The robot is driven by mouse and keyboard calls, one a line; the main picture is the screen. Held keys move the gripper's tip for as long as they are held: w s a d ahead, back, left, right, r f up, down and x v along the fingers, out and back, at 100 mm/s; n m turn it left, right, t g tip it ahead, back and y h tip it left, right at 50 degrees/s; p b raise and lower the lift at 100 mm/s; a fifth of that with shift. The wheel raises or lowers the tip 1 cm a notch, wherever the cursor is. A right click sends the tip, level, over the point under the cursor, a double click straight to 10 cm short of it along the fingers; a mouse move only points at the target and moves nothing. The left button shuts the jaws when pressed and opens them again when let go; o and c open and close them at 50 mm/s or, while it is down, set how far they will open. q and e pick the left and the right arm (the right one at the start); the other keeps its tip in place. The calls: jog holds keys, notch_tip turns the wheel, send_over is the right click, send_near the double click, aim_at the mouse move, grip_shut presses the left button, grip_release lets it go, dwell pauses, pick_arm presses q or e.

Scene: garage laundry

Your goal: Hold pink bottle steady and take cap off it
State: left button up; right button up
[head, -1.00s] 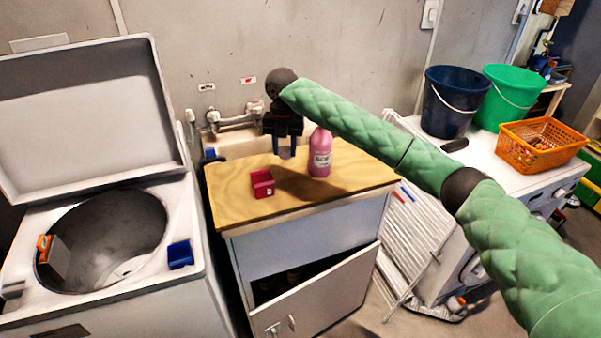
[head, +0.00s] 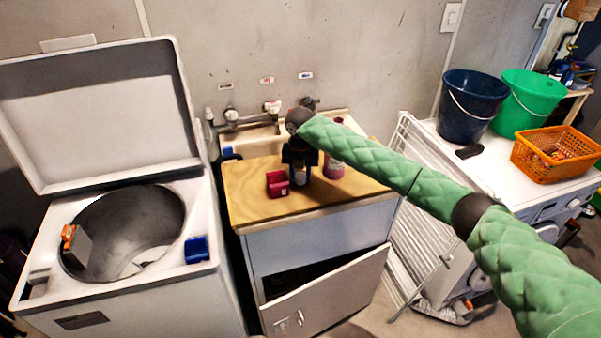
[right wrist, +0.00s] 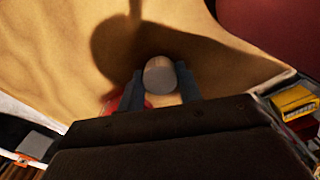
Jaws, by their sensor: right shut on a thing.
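The pink bottle (head: 333,168) stands upright on the wooden counter top. My right forearm and gripper hide part of it in the head view. A dark red surface at the upper right of the right wrist view (right wrist: 275,25) looks like its side. My right gripper (head: 300,176) is just left of the bottle, pointing down, low over the counter. It is shut on a small grey-white round piece that looks like the cap (right wrist: 160,76). I cannot tell whether this piece touches the wood. My left gripper is not in view.
A red box (head: 277,184) sits on the counter (head: 250,200) just left of my right gripper. A sink (head: 255,137) lies behind. An open-lidded washer (head: 205,285) stands left; a drying rack (head: 420,240) stands right. The counter's front left is clear.

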jog(key=shift+f, duration=0.15)
jog(key=shift+f, duration=0.15)
jog(key=o, duration=1.1)
jog(key=shift+r, duration=0.2)
